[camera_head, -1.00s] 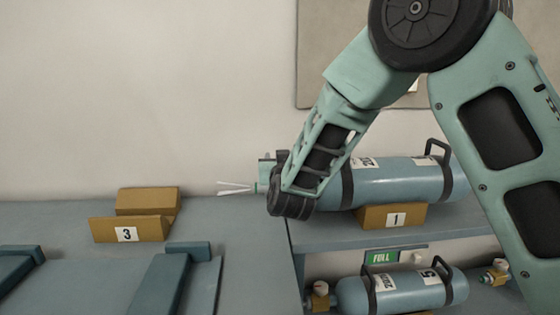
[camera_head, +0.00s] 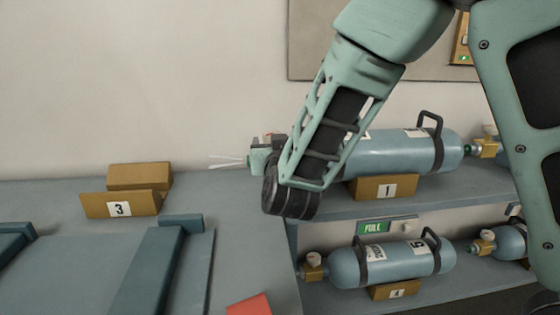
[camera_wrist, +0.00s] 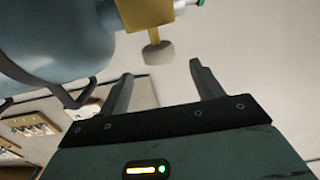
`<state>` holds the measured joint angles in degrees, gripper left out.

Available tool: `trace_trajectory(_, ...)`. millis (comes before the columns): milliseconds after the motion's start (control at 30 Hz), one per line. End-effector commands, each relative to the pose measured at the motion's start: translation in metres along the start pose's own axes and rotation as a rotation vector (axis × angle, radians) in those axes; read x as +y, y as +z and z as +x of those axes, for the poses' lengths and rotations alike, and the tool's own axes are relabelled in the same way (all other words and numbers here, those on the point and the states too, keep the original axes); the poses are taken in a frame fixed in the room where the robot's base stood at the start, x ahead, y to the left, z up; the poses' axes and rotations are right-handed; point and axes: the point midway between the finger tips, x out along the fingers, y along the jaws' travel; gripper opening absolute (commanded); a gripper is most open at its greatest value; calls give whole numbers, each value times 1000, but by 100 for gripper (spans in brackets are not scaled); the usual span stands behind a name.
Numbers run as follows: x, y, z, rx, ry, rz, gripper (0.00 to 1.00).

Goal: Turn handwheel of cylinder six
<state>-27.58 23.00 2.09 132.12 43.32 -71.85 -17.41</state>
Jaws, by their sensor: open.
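A blue cylinder (camera_head: 400,155) with black handles lies on the upper shelf in a cradle marked 1; I cannot read its own number. My gripper (camera_head: 226,161) is at its valve end, fingers pointing left, and my forearm hides much of that end. In the wrist view the cylinder (camera_wrist: 45,35) is at the upper left, with a brass valve (camera_wrist: 145,12) and a pale round handwheel (camera_wrist: 158,53). My gripper (camera_wrist: 161,70) is open and empty. The handwheel shows in the gap by the fingertips; I see no contact, and its depth is unclear.
Another blue cylinder (camera_head: 390,265) lies on the lower shelf in a cradle marked 4, below a green FULL sign (camera_head: 374,227). An empty cradle marked 3 (camera_head: 120,209) stands on the left counter. A red object (camera_head: 249,305) is at the bottom edge. The wall left of my gripper is clear.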

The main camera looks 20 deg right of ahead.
Motion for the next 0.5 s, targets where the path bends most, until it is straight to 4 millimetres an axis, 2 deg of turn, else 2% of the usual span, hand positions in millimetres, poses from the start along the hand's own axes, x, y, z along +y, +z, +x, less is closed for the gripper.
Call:
trace_trajectory(33, -1, 0, -14, 1, -3, 1, 66)
trace_trajectory(200, -1, 0, -50, 0, -3, 0, 66)
trace_trajectory(333, -1, 0, -71, 0, -3, 1, 66)
trace_trajectory(500, 0, 0, -86, 0, -1, 1, 66)
